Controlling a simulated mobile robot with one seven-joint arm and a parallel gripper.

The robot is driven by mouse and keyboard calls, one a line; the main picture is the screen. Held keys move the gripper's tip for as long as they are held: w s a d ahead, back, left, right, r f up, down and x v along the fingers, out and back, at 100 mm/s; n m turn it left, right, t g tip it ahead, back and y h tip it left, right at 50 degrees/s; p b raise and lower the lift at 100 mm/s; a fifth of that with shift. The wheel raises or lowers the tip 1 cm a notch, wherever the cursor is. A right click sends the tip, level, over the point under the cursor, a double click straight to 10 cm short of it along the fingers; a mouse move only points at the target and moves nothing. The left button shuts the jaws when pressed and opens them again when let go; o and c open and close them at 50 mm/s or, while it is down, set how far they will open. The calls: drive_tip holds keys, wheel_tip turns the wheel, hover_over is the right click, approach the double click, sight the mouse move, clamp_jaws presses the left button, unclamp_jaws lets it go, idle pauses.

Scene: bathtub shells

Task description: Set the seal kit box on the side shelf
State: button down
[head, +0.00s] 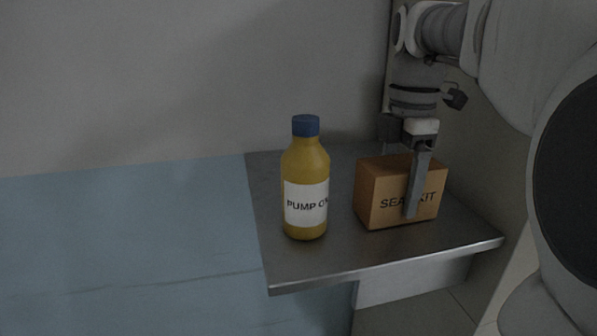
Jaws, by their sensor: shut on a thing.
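The seal kit box (381,200) is a brown carton with dark lettering on its front face. It is upright over the right part of the grey metal side shelf (330,268). Its bottom appears to be at the shelf surface, but I cannot tell for certain whether it rests there. My gripper (404,185) comes down from above and is shut on the box. One finger lies across the front face and covers part of the lettering; the other finger is mostly hidden behind the box.
A yellow bottle (306,170) with a blue cap and a white label stands on the shelf, left of the box with a small gap. The shelf's front strip and back left corner are bare. A grey wall (200,80) is behind. A blue surface (130,250) lies left.

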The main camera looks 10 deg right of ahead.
unclamp_jaws()
drive_tip(key=shift+f, duration=0.1)
wheel_tip(320, 180, up, 11)
drive_tip(key=p, duration=0.2)
drive_tip(key=shift+r+p, duration=0.2)
drive_tip(key=shift+p, duration=0.1)
drive_tip(key=shift+r, duration=0.5)
drive_tip(key=shift+s, duration=0.1)
